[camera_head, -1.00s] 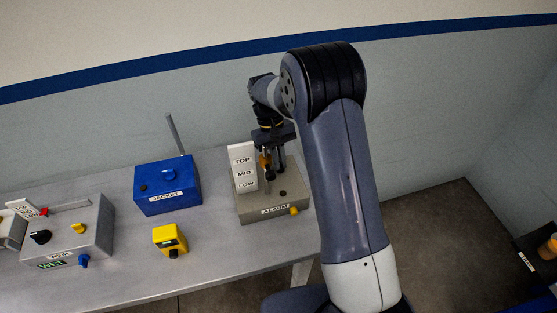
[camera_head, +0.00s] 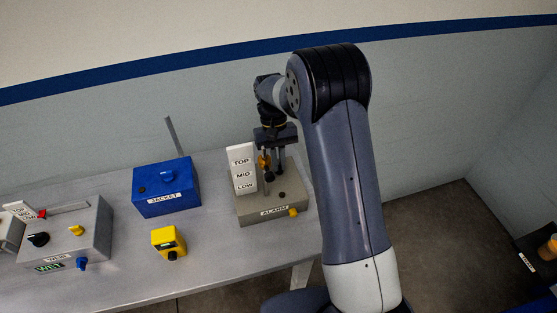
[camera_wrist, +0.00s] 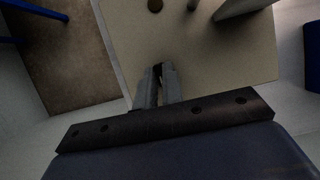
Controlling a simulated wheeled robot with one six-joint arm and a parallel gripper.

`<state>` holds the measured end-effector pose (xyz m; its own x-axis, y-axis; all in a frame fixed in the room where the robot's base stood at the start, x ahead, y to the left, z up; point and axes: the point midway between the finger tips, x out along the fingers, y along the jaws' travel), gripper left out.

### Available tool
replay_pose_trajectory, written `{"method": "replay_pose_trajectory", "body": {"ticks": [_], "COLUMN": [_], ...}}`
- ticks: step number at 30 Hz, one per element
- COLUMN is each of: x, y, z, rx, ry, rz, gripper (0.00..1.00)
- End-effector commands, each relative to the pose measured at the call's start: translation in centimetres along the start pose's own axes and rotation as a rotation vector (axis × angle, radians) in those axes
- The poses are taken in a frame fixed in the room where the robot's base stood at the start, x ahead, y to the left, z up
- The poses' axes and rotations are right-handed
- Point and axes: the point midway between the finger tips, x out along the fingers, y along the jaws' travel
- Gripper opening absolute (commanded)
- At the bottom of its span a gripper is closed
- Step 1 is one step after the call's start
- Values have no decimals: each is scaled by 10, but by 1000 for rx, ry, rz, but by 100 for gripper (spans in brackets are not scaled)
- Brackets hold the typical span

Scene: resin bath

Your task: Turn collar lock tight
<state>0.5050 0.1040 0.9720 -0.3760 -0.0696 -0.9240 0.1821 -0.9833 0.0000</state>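The grey ALARM box (camera_head: 250,212) stands at the right end of the bench, with a white TOP/MID/LOW sign (camera_head: 242,170) on it. A thin dark post rises beside the sign, with an orange part (camera_head: 263,162) near its upper end. I cannot tell for sure which part is the collar lock. My gripper (camera_head: 276,170) points down over the back of this box, close behind the orange part. In the wrist view my gripper's fingers (camera_wrist: 160,70) stand close together with a narrow dark gap and nothing clearly held. The box's grey top (camera_wrist: 220,65) lies below them.
A black knob (camera_head: 282,195) and a yellow knob (camera_head: 293,212) are on the ALARM box. The blue JACKET box (camera_head: 167,190), a yellow device (camera_head: 166,236) and a grey box with a WET label (camera_head: 92,240) stand to the left. Bare bench (camera_head: 215,255) shows in front.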

Motion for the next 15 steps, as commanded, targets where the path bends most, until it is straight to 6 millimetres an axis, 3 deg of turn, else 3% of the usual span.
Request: {"method": "replay_pose_trajectory", "body": {"ticks": [6, 15], "x": [2, 0], "y": [0, 0], "z": [0, 0], "rx": [-1, -2], "ry": [-5, -1], "rz": [0, 1], "gripper": [29, 29]}}
